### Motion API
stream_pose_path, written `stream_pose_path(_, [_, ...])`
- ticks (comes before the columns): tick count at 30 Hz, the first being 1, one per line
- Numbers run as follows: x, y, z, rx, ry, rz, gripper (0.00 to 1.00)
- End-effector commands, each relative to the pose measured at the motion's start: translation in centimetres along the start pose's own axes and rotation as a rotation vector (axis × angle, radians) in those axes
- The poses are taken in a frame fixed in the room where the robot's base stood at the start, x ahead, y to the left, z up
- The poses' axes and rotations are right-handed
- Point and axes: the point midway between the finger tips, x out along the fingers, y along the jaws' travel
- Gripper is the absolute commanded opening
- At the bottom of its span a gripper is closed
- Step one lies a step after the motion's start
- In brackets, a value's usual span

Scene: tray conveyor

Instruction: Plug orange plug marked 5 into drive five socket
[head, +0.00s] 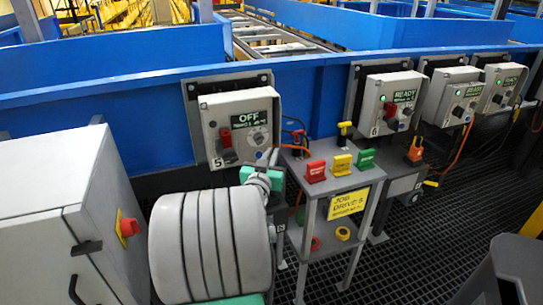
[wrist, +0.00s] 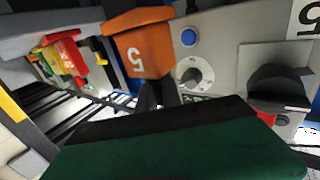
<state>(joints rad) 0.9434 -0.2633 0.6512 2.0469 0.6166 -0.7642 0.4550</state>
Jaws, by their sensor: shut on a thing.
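The orange plug marked 5 (wrist: 138,50) shows in the wrist view beside the drive five panel. My gripper (head: 273,160) is shut on it at the lower right of the drive five box (head: 240,112); in the head view my gripper hides the plug. The box's display reads OFF, and a label 5 is at its lower left. In the wrist view the panel appears upside down, with a grey dial (wrist: 194,74), a blue button (wrist: 188,37) and a black rotary switch (wrist: 275,88). The socket is not clearly visible, so I cannot tell whether the plug is in it.
A grey stand (head: 322,189) close right of my gripper carries red, yellow and green blocks and a yellow job sign (head: 347,203). An orange cable (head: 294,148) runs behind it. Further drive boxes reading READY (head: 390,103) are to the right. A grey cabinet (head: 60,215) is left.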

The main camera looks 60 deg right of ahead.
Motion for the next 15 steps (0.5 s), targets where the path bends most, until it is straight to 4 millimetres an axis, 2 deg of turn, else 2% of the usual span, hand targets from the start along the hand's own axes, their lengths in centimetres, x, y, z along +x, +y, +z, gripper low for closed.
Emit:
stream_pose_path(1, [0.01, 0.0, 1.04, 0.001, 0.001, 0.0, 0.0])
stream_pose_path(4, [0.01, 0.0, 1.64, 0.001, 0.002, 0.0, 0.0])
stream_pose_path(15, [0.01, -0.01, 1.68, 0.001, 0.001, 0.0, 0.0])
